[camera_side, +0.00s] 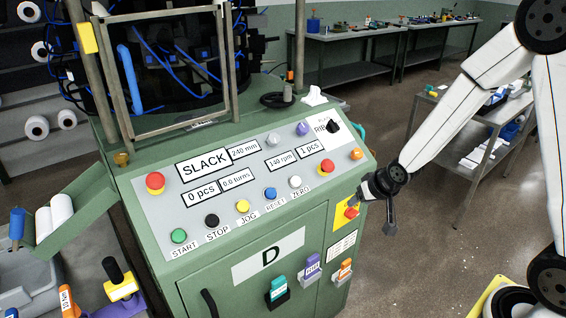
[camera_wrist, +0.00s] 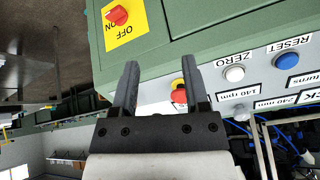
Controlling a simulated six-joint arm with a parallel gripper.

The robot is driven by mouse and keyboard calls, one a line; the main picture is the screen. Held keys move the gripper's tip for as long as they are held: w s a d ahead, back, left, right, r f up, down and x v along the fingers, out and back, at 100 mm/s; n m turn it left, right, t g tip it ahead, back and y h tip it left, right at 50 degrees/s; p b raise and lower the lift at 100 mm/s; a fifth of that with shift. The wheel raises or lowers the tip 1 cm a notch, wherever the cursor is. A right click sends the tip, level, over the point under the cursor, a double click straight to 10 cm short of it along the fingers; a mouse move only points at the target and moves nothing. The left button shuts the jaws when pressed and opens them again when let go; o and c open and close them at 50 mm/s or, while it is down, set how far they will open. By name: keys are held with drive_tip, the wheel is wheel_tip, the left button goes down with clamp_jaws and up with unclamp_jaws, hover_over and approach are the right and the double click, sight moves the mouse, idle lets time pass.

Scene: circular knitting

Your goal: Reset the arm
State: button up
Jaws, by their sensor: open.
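My gripper (camera_wrist: 162,75) is open and empty in the wrist view, its two dark fingers apart. A red button on a yellow base (camera_wrist: 178,95) shows between the fingers, partly behind the right one. In the side view my gripper (camera_side: 368,190) is at the right edge of the green machine (camera_side: 215,225), near the red rotary switch (camera_side: 351,212) on its yellow plate. That switch (camera_wrist: 117,15) also shows at the top left of the wrist view, clear of the fingers. I cannot tell whether the gripper touches the machine.
The sloped panel holds several buttons, including the blue RESET button (camera_side: 270,194) and white ZERO button (camera_side: 295,182). A metal frame (camera_side: 165,75) stands above it. A trolley (camera_side: 475,140) stands behind my arm at right. Open floor (camera_side: 415,255) lies right of the machine.

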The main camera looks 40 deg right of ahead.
drive_tip(key=s+a+r+n+g, duration=0.3)
drive_tip(key=s+a, duration=0.3)
drive_tip(key=s, duration=0.5)
drive_tip(key=shift+s+a+r+n+g+y, duration=0.25)
drive_tip(key=shift+a+r+n+g+y, duration=0.15)
drive_tip(key=shift+r+n, duration=0.25)
drive_tip(key=shift+c, duration=0.2)
